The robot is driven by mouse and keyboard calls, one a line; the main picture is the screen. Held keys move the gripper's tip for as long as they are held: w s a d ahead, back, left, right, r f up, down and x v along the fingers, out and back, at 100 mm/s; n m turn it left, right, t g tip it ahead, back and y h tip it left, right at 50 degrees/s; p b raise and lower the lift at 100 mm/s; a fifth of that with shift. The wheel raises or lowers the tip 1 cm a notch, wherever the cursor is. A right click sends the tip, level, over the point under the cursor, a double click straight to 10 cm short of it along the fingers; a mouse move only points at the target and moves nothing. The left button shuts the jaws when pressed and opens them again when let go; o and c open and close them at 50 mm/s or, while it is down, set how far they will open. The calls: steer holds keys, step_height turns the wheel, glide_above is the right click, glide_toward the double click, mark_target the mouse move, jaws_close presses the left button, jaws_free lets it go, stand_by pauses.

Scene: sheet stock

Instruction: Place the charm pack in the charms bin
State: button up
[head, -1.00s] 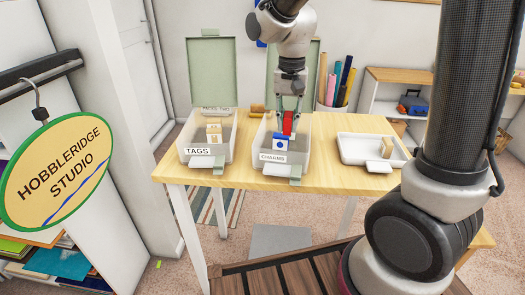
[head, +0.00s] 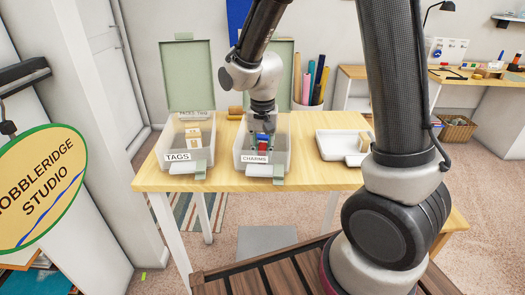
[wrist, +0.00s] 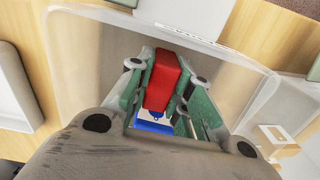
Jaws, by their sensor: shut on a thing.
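A red pack (head: 262,147), apparently the charm pack, is between the fingers of my gripper (head: 262,143). My gripper is shut on it and reaches down into the clear charms bin (head: 286,140), whose green lid stands open at the back. In the wrist view the red pack (wrist: 162,78) sits between the green fingers. A blue and white pack (wrist: 153,123) shows close to it, partly hidden by my gripper. I cannot tell whether the red pack touches the bin floor.
The open tags bin (head: 202,155) stands to the left with tan packs (head: 193,137) inside. A white tray (head: 330,148) with a tan block (head: 365,140) is to the right. Rolls in a holder (head: 308,90) stand behind.

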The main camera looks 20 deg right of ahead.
mark_target(263, 147)
steer(key=o, duration=0.8)
steer(key=shift+f, duration=0.15)
step_height(263, 147, up, 12)
steer(key=s+d+r+n+t, duration=0.1)
steer(key=s+d+r, duration=0.1)
steer(key=s+d, duration=0.3)
steer(key=s+d+r+n+t, duration=0.2)
steer(key=s+d+r, duration=0.1)
steer(key=s+d, duration=0.2)
steer(key=s+d+r+n+t, duration=0.1)
steer(key=s+d+r, duration=0.1)
steer(key=s+d, duration=0.3)
steer(key=shift+s+r+n, duration=0.15)
steer(key=shift+s+r, duration=0.05)
steer(key=shift+s, duration=0.8)
steer(key=shift+s+r+n, duration=0.15)
steer(key=shift+s+r, duration=0.05)
steer(key=shift+s, duration=0.8)
